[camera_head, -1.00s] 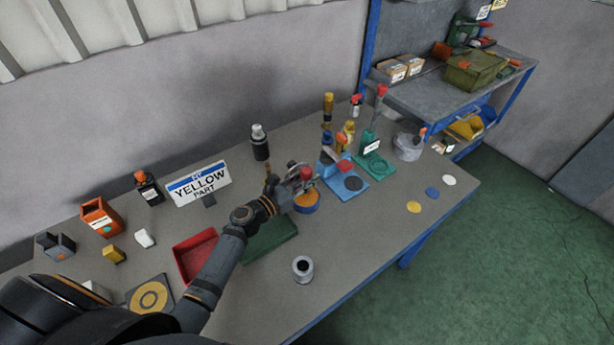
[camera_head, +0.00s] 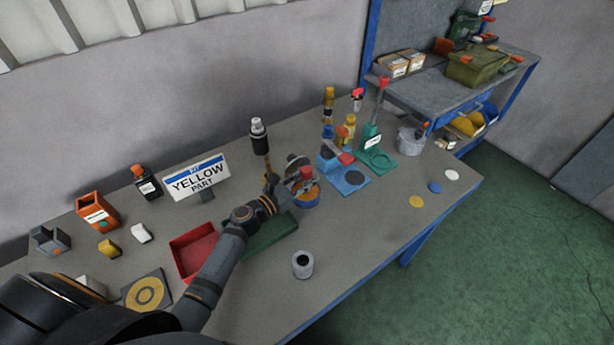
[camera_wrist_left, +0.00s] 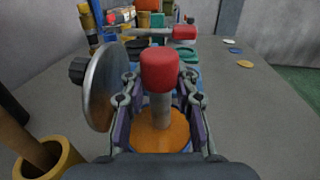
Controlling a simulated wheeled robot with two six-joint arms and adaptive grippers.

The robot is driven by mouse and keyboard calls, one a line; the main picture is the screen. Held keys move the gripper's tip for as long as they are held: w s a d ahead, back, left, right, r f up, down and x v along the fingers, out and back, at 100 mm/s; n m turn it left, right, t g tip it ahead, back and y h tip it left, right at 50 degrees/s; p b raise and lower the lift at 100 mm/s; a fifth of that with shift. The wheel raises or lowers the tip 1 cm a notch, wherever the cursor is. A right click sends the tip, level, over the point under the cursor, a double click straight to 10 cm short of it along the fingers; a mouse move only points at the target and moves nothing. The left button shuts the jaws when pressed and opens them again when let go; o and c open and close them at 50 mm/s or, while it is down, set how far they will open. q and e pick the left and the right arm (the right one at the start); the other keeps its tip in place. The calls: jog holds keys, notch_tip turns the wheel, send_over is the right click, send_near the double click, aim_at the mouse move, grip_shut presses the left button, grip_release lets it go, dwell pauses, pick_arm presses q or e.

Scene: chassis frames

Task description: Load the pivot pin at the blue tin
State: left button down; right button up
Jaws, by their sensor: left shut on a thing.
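My left gripper (camera_head: 298,184) is shut on a pin with a red cap (camera_wrist_left: 160,72) and a grey shaft. It holds the pin upright over the blue tin (camera_head: 307,204), which has an orange inside (camera_wrist_left: 160,130). In the left wrist view the shaft's lower end appears at or just above the orange surface; I cannot tell whether it touches. A round silver disc with a black knob (camera_wrist_left: 104,86) stands on edge to the left of the pin, close to the finger. The tin is partly hidden by the fingers. My right gripper is not in view.
A blue stand (camera_head: 352,182) and a green stand (camera_head: 377,160) are to the right of the tin. A grey cup (camera_head: 302,265) stands in front.

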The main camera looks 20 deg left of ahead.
aim_at(307, 169)
pick_arm(q)
jog(key=shift+s+f+b, duration=0.1)
jog(key=shift+f+b, duration=0.45)
jog(key=shift+f, duration=0.1)
dwell(1.2)
notch_tip(307, 169, up, 7)
jog(key=p, duration=0.6)
jog(key=shift+r+p, duration=0.2)
jog(key=shift+p, duration=0.1)
jog(key=shift+f, duration=0.1)
dwell(0.3)
jog(key=s+a+n+t+y+b, duration=0.1)
jog(key=s+n+t+y+b, duration=0.1)
jog(key=s+n+y, duration=0.3)
jog(key=shift+s+a+r+n+y+b, duration=0.4)
jog(key=shift+s+y, duration=0.35)
jog(key=shift+y, duration=1.15)
